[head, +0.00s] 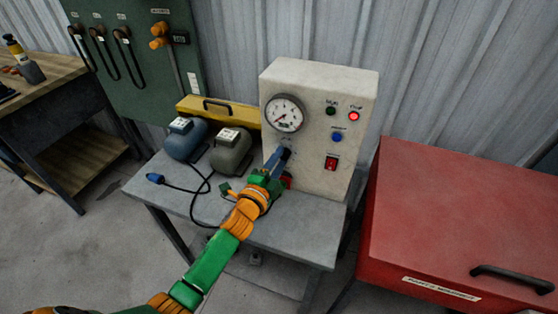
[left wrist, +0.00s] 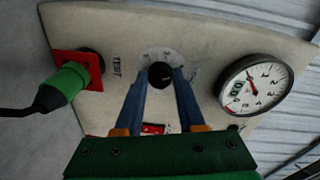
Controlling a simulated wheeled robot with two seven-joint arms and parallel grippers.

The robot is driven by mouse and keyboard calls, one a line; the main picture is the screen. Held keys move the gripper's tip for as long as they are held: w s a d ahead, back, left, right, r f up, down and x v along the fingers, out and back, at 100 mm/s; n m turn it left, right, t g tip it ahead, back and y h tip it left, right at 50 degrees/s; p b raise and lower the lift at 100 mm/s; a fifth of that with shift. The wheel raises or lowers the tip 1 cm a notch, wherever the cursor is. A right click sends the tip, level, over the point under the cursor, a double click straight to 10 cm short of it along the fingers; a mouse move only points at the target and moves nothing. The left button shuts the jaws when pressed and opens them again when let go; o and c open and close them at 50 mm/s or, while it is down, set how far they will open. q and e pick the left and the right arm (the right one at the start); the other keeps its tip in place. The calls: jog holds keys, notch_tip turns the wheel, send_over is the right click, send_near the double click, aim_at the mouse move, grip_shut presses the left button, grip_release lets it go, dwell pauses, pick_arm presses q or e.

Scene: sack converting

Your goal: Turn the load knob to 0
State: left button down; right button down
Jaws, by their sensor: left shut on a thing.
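The load knob (left wrist: 160,74) is a round black knob on a pale dial plate, set in the cream front of the test panel (head: 347,84). My left gripper (left wrist: 160,82) has one blue finger on each side of the knob and is shut on it. In the head view my left gripper (head: 284,153) reaches the panel below the gauge and hides the knob. The dial marks around the knob are too small to read. The round white gauge (head: 284,114) has a red needle and also shows in the left wrist view (left wrist: 255,84). My right gripper is in neither view.
A red lamp (head: 354,116) glows beside a dark green one (head: 331,110); a blue button (head: 336,137) and red switch (head: 331,163) sit below. A green plug (left wrist: 68,81) is in a red socket (left wrist: 79,68). Two motors (head: 231,150) stand left on the grey table (head: 290,236). A red chest (head: 460,220) stands right.

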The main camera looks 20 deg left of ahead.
pick_arm(q)
jog(key=n, duration=0.5)
jog(key=shift+f+n, duration=0.1)
jog(key=shift+n, duration=0.2)
jog(key=n, duration=0.5)
jog(key=shift+t, duration=0.3)
jog(key=n, duration=0.6)
jog(key=shift+d+t, duration=0.15)
jog(key=shift+t, duration=0.15)
jog(key=n+y, duration=0.1)
jog(key=n, duration=0.5)
jog(key=shift+d+b, duration=0.1)
jog(key=shift+b, duration=0.2)
jog(key=shift+n, duration=0.4)
jog(key=c, duration=0.5)
grip_release()
jog(key=shift+f, duration=0.1)
